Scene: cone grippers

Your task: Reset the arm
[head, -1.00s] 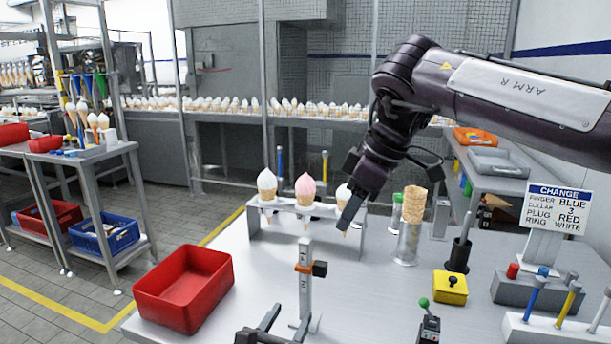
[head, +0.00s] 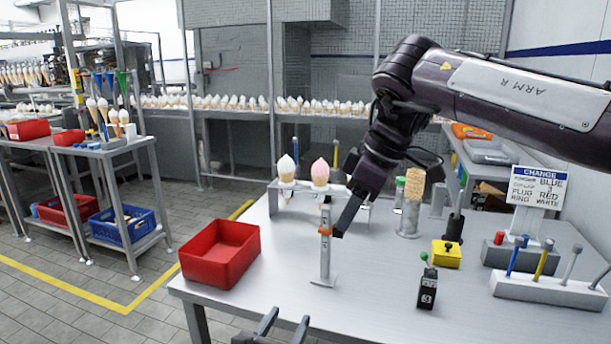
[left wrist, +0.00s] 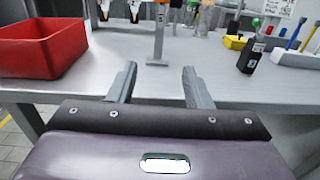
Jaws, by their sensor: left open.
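My right arm, marked ARM R, reaches in from the right in the head view. Its gripper (head: 348,214) points down at the upper part of a grey gauge stand (head: 325,265) and overlaps it in the picture; I cannot tell whether they touch, or whether the jaws are open. My left gripper (head: 285,322) is at the bottom edge of the head view, in front of the table's near edge. In the left wrist view its two fingers (left wrist: 159,86) are spread apart with nothing between them.
The table (head: 380,300) holds a red bin (head: 218,255), a rack with cones (head: 287,180), a waffle cone in a metal holder (head: 409,215), a yellow box (head: 446,254), a black device (head: 427,290), and a tool block (head: 548,291). The front middle is clear.

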